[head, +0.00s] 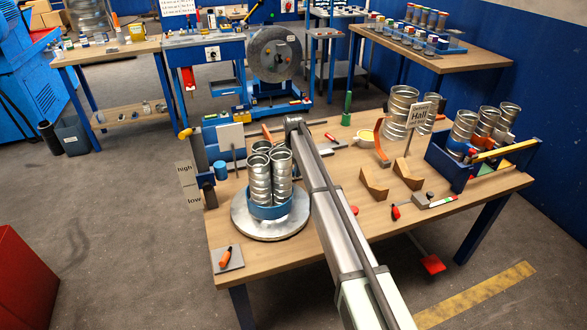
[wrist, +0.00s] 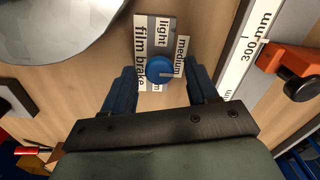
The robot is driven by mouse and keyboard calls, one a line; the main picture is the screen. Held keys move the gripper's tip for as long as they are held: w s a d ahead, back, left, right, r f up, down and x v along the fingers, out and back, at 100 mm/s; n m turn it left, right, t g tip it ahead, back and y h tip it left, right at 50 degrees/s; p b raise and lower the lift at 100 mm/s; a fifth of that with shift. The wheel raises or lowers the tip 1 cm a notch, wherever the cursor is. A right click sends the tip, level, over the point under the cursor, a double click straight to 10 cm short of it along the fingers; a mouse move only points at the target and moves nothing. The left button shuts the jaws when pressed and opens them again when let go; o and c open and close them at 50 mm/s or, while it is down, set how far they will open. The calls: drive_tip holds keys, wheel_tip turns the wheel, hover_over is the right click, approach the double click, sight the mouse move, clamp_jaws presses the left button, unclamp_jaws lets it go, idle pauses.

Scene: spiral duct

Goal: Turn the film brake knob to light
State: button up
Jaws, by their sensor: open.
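The blue film brake knob (wrist: 158,67) sits in the wrist view on a pale plate (wrist: 146,27) lettered "film brake", "light" and "medium". A third label at the lower right is mostly covered. "Light" is above the knob and "medium" to its right. A pale mark on the knob points right, beside the lower end of "medium". My gripper (wrist: 159,70) is open, with one dark blue finger on each side of the knob. Gaps show between fingers and knob; I cannot tell the height between them. In the head view my arm hides the knob and gripper.
A silver turntable (head: 240,222) with upright spiral duct pieces (head: 259,182) stands left of my arm. In the wrist view a 300 mm ruler (wrist: 240,60) and an orange clamp (wrist: 285,62) lie to the right. Wooden cradles (head: 374,187) stand right of my arm.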

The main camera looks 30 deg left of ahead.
drive_tip(key=shift+f, duration=0.25)
drive_tip(key=shift+c, duration=0.2)
drive_tip(key=c, duration=1)
